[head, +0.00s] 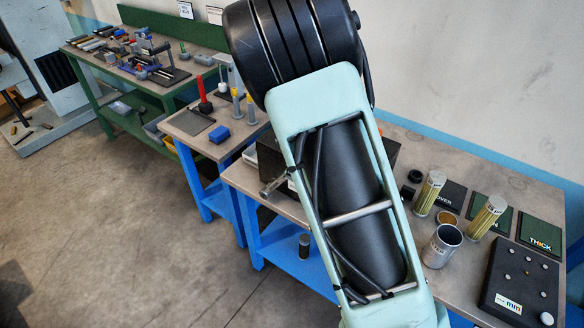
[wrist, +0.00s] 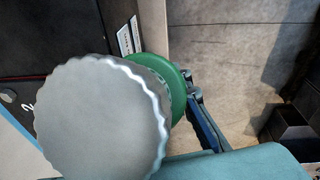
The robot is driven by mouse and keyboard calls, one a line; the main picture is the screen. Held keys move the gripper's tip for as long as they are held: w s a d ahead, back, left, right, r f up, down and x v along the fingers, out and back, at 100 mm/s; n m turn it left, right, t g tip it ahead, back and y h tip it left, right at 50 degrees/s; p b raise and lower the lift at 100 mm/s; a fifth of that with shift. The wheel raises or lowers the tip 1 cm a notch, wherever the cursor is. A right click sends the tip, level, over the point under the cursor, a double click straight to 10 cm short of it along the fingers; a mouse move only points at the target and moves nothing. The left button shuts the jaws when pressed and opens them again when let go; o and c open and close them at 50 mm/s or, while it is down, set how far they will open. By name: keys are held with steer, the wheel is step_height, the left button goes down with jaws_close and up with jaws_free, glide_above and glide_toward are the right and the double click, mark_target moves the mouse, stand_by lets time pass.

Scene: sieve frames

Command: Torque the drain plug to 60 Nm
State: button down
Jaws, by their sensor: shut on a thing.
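In the wrist view a large grey round piece with a scalloped edge (wrist: 103,118) fills the left middle, close to the camera. A green disc (wrist: 167,82) shows directly behind it. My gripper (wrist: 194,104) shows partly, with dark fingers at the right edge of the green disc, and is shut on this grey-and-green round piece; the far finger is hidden. In the head view my arm hides the gripper. A metal fitting or tool (head: 272,186) sticks out left of my arm, at a dark box (head: 270,156) on the bench. I cannot identify the drain plug for certain.
The bench (head: 395,140) right of my arm carries yellowish filter cylinders (head: 429,193), a metal cup (head: 442,246) and a dark block marked mm (head: 518,280). A small table (head: 185,122) and a green workbench (head: 95,62) stand left.

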steer(key=shift+s+d+f+t+y+b, duration=0.55)
steer(key=shift+d+b, duration=0.25)
steer(key=shift+b, duration=0.6)
stand_by(0.4)
steer(key=shift+s+d+f+y+b, duration=0.4)
steer(key=shift+d+f+b, duration=0.2)
steer(key=shift+b, duration=0.95)
steer(key=shift+s+d+f+t+y+b, duration=0.4)
steer(key=shift+f+b, duration=0.3)
steer(key=shift+b, duration=1.1)
steer(key=shift+s+d+f+t+y+b, duration=0.4)
steer(key=shift+f+b, duration=0.35)
steer(key=shift+b, duration=1)
steer(key=shift+s+d+f+t+y+b, duration=0.4)
steer(key=shift+f+b, duration=0.3)
steer(key=shift+b, duration=1.1)
